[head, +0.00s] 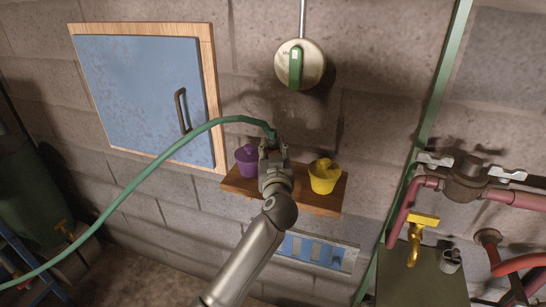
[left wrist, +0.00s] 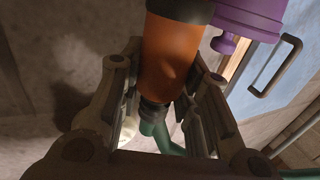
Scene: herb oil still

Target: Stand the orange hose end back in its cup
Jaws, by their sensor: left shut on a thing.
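My left gripper (head: 272,148) is shut on the orange hose end (left wrist: 172,52), in front of the middle of a wooden shelf (head: 314,199). In the left wrist view the orange end lies between the two fingers (left wrist: 155,95), with dark bands above and below it. The green hose (head: 150,170) joins it and arcs away to the lower left. In the head view my gripper mostly hides the orange end. I cannot make out its cup, nor whether the end is in it. My right gripper is not in view.
A purple cup (head: 246,161) stands just left of my gripper; it also shows in the left wrist view (left wrist: 250,15). A yellow cup (head: 323,177) stands to the right. A blue cabinet door (head: 135,90) and a green-handled dial (head: 299,66) are above. Pipes with a yellow tap (head: 417,228) are at right.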

